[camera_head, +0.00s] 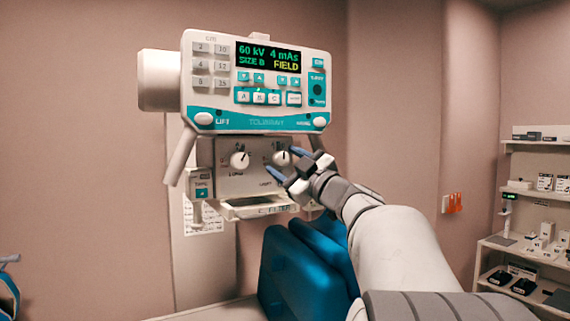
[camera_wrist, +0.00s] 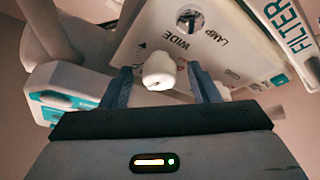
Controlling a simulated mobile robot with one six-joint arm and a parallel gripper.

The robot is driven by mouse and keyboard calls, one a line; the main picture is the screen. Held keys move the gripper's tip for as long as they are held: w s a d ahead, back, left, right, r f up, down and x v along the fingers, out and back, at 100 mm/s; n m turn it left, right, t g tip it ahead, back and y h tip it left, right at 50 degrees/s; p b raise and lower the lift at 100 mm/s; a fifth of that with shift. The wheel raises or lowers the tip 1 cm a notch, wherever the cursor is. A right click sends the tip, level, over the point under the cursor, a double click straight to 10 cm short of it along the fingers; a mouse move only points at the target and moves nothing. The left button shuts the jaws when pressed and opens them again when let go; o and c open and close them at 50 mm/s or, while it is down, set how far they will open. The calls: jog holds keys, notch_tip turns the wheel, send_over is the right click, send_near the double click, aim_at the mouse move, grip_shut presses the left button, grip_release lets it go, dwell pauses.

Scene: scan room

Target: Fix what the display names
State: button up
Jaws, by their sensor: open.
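The display (camera_head: 268,57) on the white and teal console reads "60 kV 4 mAs", "SIZE B" and, in yellow, "FIELD". Below it, a grey panel (camera_head: 222,180) carries two white round knobs, a left one (camera_head: 239,160) and a right one (camera_head: 281,157). My gripper (camera_head: 286,163) is open at the right knob, with its blue fingers on either side. In the wrist view a white knob (camera_wrist: 158,72) sits between the fingers, with a small gap on each side. The other knob (camera_wrist: 190,19) shows beyond, near the words "WIDE" and "LAMP".
A tray marked "FILTER" (camera_head: 257,208) sits under the panel, close below my gripper. A slanted handle (camera_head: 180,157) and a small teal-marked box (camera_head: 200,184) are at left. A blue padded piece (camera_head: 290,275) stands below my arm. Shelves (camera_head: 525,250) stand far right.

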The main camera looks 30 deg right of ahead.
jog(key=b+v, duration=0.1)
jog(key=v, duration=0.6)
jog(key=shift+s+b, duration=0.3)
jog(key=shift+b, duration=0.05)
jog(key=shift+f, duration=0.15)
